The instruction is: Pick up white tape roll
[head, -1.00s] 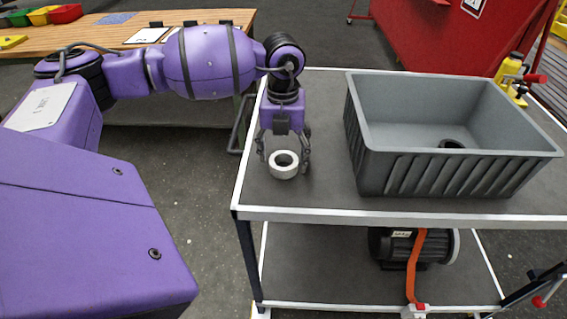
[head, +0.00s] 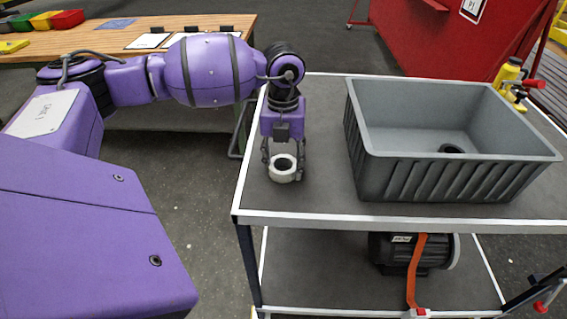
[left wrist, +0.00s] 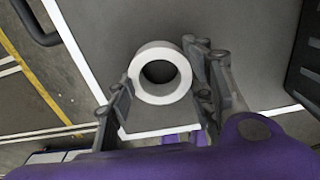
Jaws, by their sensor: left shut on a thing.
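The white tape roll (head: 283,174) is near the left side of the grey cart top, its hole facing up. My left gripper (head: 284,170) points down over it, with one finger on each side of the roll. The gripper is shut on the roll's outer sides. In the left wrist view, the white ring (left wrist: 160,92) sits between the two dark fingers (left wrist: 160,90). I cannot tell whether the roll touches the cart top or hangs just above it. My right gripper is not in view.
A deep grey bin (head: 455,177) with ribbed sides stands on the cart (head: 300,214) right of the roll, with a dark round thing (head: 452,148) inside. A yellow bottle (head: 508,75) stands at the back right. A black motor (head: 400,251) is on the lower shelf. A wooden bench (head: 75,44) is behind.

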